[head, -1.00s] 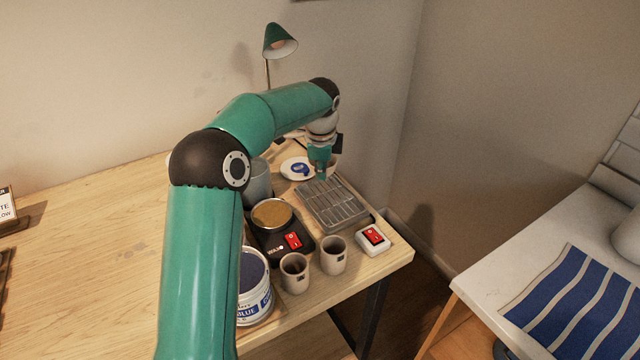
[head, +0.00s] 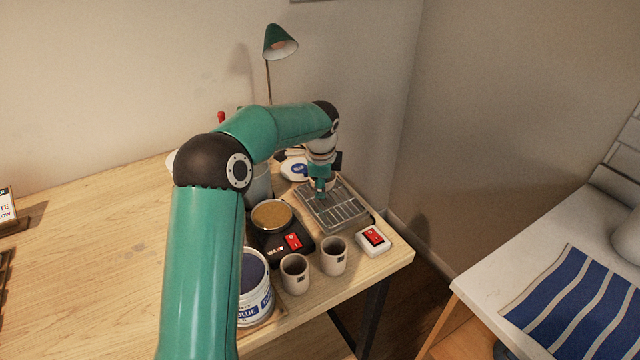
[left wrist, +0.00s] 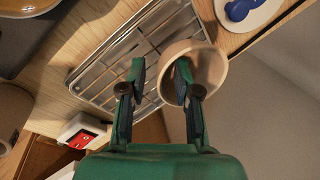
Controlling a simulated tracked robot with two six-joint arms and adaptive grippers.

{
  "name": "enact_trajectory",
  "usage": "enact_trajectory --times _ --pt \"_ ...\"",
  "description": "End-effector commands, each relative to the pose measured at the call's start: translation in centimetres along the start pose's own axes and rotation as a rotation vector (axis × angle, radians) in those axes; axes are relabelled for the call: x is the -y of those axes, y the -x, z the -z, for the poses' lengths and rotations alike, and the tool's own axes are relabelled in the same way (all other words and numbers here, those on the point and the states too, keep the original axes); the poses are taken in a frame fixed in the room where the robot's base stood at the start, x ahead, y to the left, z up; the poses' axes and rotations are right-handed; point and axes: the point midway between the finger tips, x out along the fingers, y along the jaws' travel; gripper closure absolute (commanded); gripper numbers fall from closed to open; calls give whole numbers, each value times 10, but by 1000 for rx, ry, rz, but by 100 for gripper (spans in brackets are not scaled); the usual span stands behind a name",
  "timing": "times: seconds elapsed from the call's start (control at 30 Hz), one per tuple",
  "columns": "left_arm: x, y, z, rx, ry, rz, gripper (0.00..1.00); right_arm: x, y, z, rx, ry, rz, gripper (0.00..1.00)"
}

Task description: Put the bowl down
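The bowl (left wrist: 208,66), small and beige, is at the far end of the metal wire rack (left wrist: 95,75) in the left wrist view. My left gripper (left wrist: 159,66) straddles the bowl's near wall, one finger inside and one outside. Its fingers are apart, with gaps visible beside the wall. In the head view my left gripper (head: 320,186) points down over the rack (head: 343,216) and mostly hides the bowl. Whether the bowl's base touches the rack is hidden. My right gripper is not in view.
Two cups (head: 294,273) (head: 334,256), a scale (head: 272,214) and a red-switch box (head: 373,240) stand nearby. A blue-labelled tub (head: 254,290) is at the front. A plate with a blue item (head: 300,170) lies behind the rack.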

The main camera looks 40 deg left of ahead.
Motion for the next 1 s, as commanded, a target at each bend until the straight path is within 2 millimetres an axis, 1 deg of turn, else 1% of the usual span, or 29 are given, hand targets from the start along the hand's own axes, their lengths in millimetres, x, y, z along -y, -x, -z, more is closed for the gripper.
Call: enact_trajectory --times 0.17,0.27,0.37,0.47,0.7,0.8,0.9,1.0 --pt "0 1 0 0 0 0 68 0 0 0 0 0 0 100" --pt "1 5 0 -1 0 2 68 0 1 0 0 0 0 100" --pt "1 14 0 -1 1 3 68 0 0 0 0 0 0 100" --pt "1 31 0 -1 1 4 68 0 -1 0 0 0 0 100" --pt "2 81 0 -1 1 5 68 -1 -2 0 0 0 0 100" --pt "1 98 0 -1 1 4 68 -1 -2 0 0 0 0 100" --pt "1 111 0 -1 0 3 68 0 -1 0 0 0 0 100" --pt "1 119 -1 0 1 2 68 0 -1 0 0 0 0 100"
